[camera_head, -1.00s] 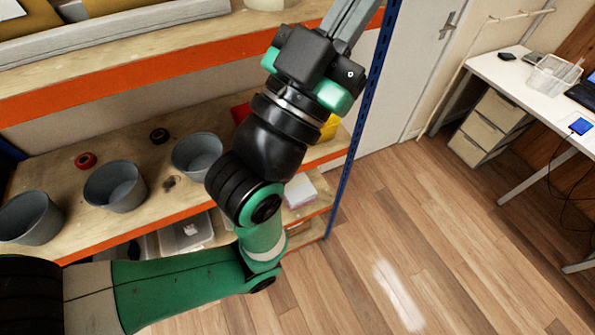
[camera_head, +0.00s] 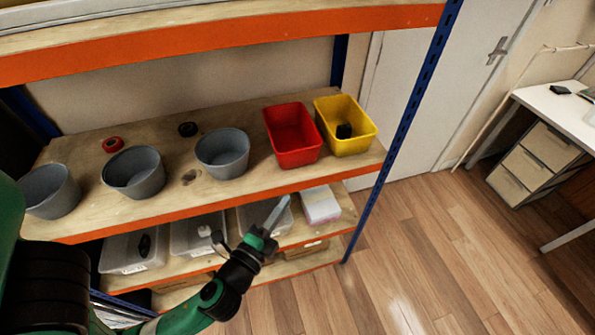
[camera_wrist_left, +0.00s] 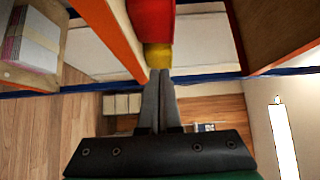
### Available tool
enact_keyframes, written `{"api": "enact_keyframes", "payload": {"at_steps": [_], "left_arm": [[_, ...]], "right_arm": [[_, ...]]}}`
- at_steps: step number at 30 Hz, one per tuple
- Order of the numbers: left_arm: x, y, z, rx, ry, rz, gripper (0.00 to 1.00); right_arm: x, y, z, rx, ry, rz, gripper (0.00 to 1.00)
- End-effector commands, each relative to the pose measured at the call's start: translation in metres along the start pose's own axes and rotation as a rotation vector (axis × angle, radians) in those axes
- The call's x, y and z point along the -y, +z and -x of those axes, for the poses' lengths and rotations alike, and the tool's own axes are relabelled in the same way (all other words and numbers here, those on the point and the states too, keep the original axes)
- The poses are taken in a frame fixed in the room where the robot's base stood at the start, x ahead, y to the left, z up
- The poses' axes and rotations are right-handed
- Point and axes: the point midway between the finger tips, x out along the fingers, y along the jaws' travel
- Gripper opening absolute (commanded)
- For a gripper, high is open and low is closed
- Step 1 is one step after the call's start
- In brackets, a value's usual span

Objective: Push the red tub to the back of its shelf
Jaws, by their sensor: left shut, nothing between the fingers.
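The red tub (camera_head: 292,135) is an open, empty rectangular bin on the middle shelf (camera_head: 217,190). It stands near the shelf's right end, left of a yellow tub (camera_head: 345,124). In the left wrist view the red tub (camera_wrist_left: 150,20) shows at the top, beyond the fingertips, with part of the yellow tub (camera_wrist_left: 158,56) below it. My left gripper (camera_head: 277,212) is shut and empty, in front of and below the middle shelf's orange edge, apart from the red tub. In the left wrist view its fingers (camera_wrist_left: 159,80) are together. My right gripper is not in view.
Grey pots (camera_head: 222,153) stand left of the red tub. Clear bins (camera_head: 196,232) fill the lower shelf. The orange upper beam (camera_head: 230,38) and blue post (camera_head: 405,125) bound the opening.

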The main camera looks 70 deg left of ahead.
Motion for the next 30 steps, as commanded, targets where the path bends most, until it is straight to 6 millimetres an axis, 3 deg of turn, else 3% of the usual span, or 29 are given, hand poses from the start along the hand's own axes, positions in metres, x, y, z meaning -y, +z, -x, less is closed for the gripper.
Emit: {"api": "enact_keyframes", "payload": {"at_steps": [8, 21, 30], "left_arm": [[0.000, 0.001, -0.011, 0.005, 0.004, -0.002, 0.00], [0.001, 0.001, -0.102, 0.004, 0.000, 0.002, 0.00], [0.001, 0.028, -0.127, 0.002, 0.004, 0.001, 0.00]], "right_arm": [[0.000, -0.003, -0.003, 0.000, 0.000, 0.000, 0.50], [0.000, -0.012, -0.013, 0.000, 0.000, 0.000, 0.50], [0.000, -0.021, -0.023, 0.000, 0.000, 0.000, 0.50]]}}
